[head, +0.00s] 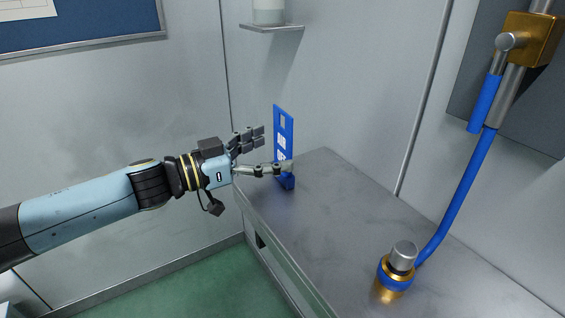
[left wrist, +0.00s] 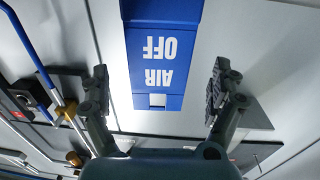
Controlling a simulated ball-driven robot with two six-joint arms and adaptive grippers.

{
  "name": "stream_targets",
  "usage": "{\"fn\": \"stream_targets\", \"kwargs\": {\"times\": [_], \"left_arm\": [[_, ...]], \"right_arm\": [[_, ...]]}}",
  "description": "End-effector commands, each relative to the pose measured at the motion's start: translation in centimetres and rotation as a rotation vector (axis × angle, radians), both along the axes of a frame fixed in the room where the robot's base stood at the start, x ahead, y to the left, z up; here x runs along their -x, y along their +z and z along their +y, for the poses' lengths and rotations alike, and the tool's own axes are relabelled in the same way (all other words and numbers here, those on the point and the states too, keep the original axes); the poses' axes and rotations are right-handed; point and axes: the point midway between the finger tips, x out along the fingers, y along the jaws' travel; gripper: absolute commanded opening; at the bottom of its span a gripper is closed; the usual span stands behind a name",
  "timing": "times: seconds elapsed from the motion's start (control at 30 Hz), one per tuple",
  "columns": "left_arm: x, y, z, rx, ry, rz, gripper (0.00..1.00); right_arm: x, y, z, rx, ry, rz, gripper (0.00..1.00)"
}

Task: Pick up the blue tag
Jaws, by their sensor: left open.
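The blue tag (head: 284,126) stands upright near the far left end of the grey bench, with white lettering and a pale slot near its top. A small blue base (head: 287,183) shows at its foot. In the left wrist view the tag (left wrist: 165,22) reads "AIR OFF" upside down and lies between the two fingers. My left gripper (head: 273,150) is open beside the tag, its lower finger passing in front of the tag's lower part. In the left wrist view the gripper (left wrist: 160,84) has a gap on both sides of the tag. My right gripper is not in view.
The grey bench (head: 340,215) is mostly clear. A brass and blue fitting (head: 395,270) stands on its front right, joined by a blue hose (head: 462,190) to a brass valve (head: 530,38). A small shelf (head: 272,28) with a white container (head: 268,11) is above the tag.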

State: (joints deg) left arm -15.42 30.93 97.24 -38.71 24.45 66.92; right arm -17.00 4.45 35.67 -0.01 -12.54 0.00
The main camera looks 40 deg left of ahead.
Motion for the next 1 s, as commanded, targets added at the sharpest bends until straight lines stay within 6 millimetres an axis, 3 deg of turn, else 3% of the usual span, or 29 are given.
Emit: {"fn": "stream_targets", "kwargs": {"times": [0.2,0.47,1.0], "left_arm": [[-2.5,0.3,-1.3,0.002,0.001,-0.001,0.94],[-2.6,0.1,-1.4,0.0,0.0,0.001,0.94],[-2.6,0.1,-1.4,0.0,0.0,0.0,0.27]], "right_arm": [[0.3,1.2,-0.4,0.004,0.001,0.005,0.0],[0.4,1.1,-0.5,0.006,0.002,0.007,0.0],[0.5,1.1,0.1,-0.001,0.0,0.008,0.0]]}}
